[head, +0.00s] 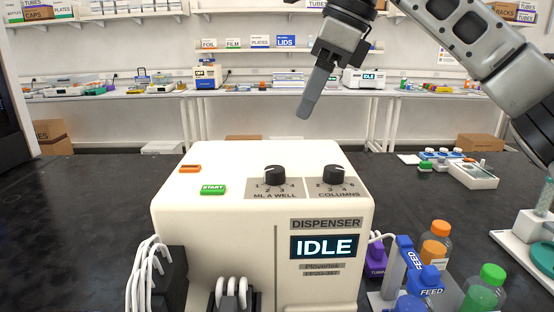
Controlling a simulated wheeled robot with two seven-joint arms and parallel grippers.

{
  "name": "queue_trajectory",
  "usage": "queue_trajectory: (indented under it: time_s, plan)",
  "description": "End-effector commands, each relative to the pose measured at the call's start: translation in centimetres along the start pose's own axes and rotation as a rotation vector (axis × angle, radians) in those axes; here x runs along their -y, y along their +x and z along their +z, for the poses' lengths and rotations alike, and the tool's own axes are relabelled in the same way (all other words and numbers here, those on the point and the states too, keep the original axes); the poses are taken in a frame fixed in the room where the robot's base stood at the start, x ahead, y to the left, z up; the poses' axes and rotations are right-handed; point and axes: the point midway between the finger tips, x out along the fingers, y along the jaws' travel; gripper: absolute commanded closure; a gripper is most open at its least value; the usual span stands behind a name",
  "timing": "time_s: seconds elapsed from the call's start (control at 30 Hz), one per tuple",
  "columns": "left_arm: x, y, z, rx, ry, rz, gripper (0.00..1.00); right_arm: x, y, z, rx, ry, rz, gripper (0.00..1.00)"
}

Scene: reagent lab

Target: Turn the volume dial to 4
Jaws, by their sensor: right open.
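A white dispenser (205,235) stands on the black bench, its screen (323,247) reading IDLE. On its sloped top is a black dial (275,175) labelled ML A WELL, with numbers 1 to 4 around it. Its pointer direction is too small to tell. To its right is a similar black dial (337,174) labelled COLUMNS. My right gripper (308,108) is in the air above the dispenser, pointing down, open, with nothing visible in it. It is apart from both dials. My left gripper is out of view.
A green START button (212,189) and an orange button (190,169) sit left of the dials. Orange- and green-capped bottles (481,290) and blue FEED parts (412,262) stand at the right. A white tray (472,174) lies farther back. The bench behind the dispenser is mostly clear.

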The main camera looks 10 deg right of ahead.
Motion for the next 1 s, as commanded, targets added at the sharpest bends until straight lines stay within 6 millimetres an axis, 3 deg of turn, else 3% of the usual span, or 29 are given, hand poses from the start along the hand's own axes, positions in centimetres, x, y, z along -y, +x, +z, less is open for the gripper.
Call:
queue_trajectory:
  time_s: [0.2, 0.5, 0.7, 1.0]
  plan:
    - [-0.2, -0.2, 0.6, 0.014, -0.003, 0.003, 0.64, -0.1, 5.1, -0.1, -0.003, -0.001, 0.005, 0.45]
    - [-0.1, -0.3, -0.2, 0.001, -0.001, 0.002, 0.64, -0.1, 10.7, 0.0, -0.001, -0.001, 0.004, 0.45]
    - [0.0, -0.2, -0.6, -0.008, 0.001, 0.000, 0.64, -0.1, 12.4, 0.0, 0.000, -0.001, 0.002, 0.45]
    - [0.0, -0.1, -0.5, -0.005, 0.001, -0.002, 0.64, -0.1, 12.7, 0.0, 0.001, -0.001, 0.001, 0.45]
